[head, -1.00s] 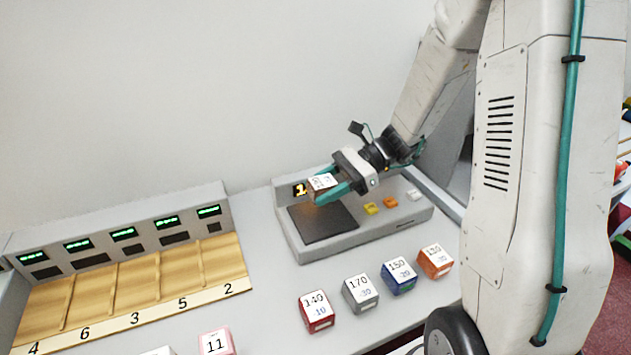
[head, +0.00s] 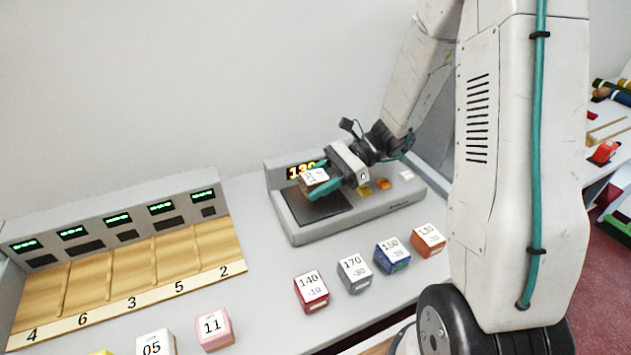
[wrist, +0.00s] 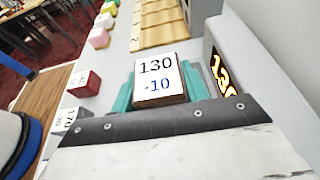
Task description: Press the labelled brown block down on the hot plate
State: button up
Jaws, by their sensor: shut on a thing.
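The brown block (wrist: 157,92) has a white top label reading 130 and -10 in the wrist view. In the head view the block (head: 314,179) is over the dark hot plate (head: 322,212). My gripper (head: 322,186) is shut on it, with teal fingers on both sides. I cannot tell whether the block's underside touches the plate. The hot plate unit (head: 370,218) has a lit orange display (head: 301,170), which seems to read 130 but is partly hidden by the block and gripper.
Yellow, orange and white buttons (head: 383,183) sit right of the plate. Red (head: 311,294), grey (head: 355,275), blue (head: 392,257) and orange (head: 428,241) labelled blocks stand in front. A numbered wooden rack (head: 130,283) is at left, with pink (head: 215,333) and white (head: 155,344) blocks before it.

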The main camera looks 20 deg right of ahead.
jog(key=shift+f, duration=1.1)
dwell(0.5)
jog(key=shift+r, duration=3.5)
